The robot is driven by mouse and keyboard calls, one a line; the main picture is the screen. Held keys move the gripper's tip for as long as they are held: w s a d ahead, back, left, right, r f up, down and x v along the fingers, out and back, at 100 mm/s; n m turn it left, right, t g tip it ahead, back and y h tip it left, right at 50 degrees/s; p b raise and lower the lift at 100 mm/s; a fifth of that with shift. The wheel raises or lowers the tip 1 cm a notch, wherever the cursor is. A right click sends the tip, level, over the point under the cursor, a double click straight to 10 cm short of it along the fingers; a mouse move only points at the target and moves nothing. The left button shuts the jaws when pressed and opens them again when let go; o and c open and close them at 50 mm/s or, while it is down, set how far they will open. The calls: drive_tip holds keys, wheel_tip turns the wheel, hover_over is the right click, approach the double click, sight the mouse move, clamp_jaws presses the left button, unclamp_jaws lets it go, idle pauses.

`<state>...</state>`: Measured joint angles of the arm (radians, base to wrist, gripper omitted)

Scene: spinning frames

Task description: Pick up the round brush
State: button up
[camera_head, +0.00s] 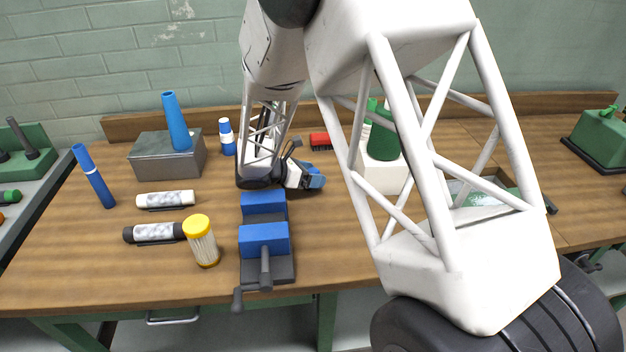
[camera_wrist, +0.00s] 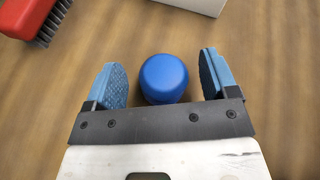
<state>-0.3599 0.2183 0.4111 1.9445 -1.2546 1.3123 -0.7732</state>
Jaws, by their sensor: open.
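A blue object with a smooth, round top (camera_wrist: 165,79) stands on the wooden table between the fingers of my gripper (camera_wrist: 160,68) in the wrist view. It looks like the round brush seen from above, but no bristles show, so I cannot be sure. My gripper is open, with one blue fingertip on each side of it. A gap shows on both sides, narrower on the left. In the head view my gripper (camera_head: 317,178) is low over the table behind the blue vise, and it largely hides this object.
A red brush with dark bristles (camera_wrist: 27,17) lies nearby; it also shows in the head view (camera_head: 320,141). A white box (camera_head: 378,178) stands to the right. The blue vise (camera_head: 264,241) is in front.

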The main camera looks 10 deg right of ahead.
sight(312, 170)
drive_tip(key=shift+d, duration=0.1)
idle(0.5)
drive_tip(key=c, duration=1)
drive_tip(key=shift+r, duration=0.15)
drive_tip(key=shift+c, duration=0.2)
drive_tip(key=shift+r, duration=4.85)
